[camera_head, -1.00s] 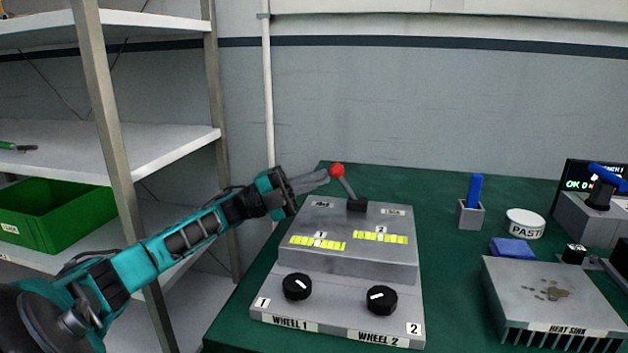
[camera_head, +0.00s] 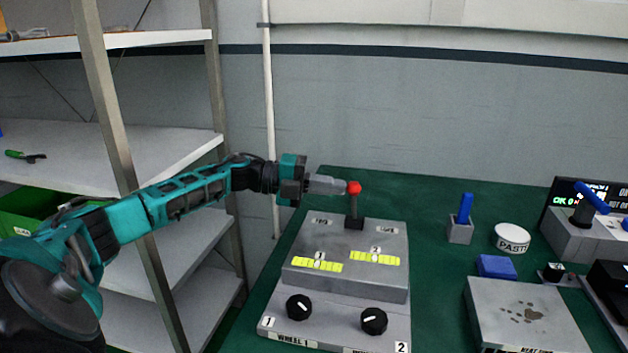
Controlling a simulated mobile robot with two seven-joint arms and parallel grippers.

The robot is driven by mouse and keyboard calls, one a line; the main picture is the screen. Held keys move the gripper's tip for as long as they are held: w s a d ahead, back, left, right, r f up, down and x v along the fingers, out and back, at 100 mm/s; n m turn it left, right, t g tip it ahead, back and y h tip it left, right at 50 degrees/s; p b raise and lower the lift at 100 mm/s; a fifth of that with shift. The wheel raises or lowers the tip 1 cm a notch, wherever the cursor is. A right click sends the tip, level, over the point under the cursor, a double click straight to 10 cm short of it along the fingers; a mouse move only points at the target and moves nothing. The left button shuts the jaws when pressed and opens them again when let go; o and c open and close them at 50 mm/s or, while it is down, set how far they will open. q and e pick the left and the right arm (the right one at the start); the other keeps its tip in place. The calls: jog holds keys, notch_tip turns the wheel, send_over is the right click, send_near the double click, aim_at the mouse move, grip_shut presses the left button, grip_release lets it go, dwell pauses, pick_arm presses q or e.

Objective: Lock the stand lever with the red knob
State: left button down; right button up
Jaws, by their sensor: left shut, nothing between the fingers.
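The stand lever is a short dark rod (camera_head: 354,207) topped by a red knob (camera_head: 354,188). It rises near upright from a black base at the back of the grey stand box (camera_head: 345,278). The box carries two yellow scales and two black dials (camera_head: 373,321) labelled as wheels. My left gripper (camera_head: 343,187) comes in from the left with its fingers shut. Its tips are at the left side of the red knob, touching or nearly so. The small labels either side of the lever are too blurred to read. My right gripper is not in view.
On the green table right of the box are a blue-handled tool in a grey holder (camera_head: 460,232), a paste tin (camera_head: 511,238), a blue block (camera_head: 496,266), a heat sink (camera_head: 524,315) and a device with a blue lever (camera_head: 592,198). A shelf rack (camera_head: 110,95) stands at the left.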

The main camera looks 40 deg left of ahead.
aim_at(353, 186)
pick_arm(q)
jog(key=shift+w+d+r+p, duration=0.35)
jog(key=shift+d+r+p, duration=0.25)
jog(key=shift+d+p, duration=0.15)
jog(key=shift+w+d+r+p, duration=0.1)
jog(key=shift+w+d+p, duration=0.3)
jog(key=shift+d, duration=0.2)
jog(key=shift+w+d+r+p, duration=0.1)
jog(key=shift+w+d+p, duration=0.2)
jog(key=shift+d+p, duration=0.2)
jog(key=shift+p+x, duration=0.35)
jog(key=shift+x, duration=0.8)
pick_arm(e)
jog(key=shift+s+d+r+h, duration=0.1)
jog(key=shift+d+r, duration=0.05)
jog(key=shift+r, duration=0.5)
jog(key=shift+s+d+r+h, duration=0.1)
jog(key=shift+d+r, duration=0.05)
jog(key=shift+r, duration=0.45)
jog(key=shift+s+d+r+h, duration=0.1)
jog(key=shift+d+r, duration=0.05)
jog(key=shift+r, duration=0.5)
pick_arm(q)
jog(key=shift+s+d+f, duration=0.1)
jog(key=shift+s+d, duration=0.1)
jog(key=shift+d, duration=0.05)
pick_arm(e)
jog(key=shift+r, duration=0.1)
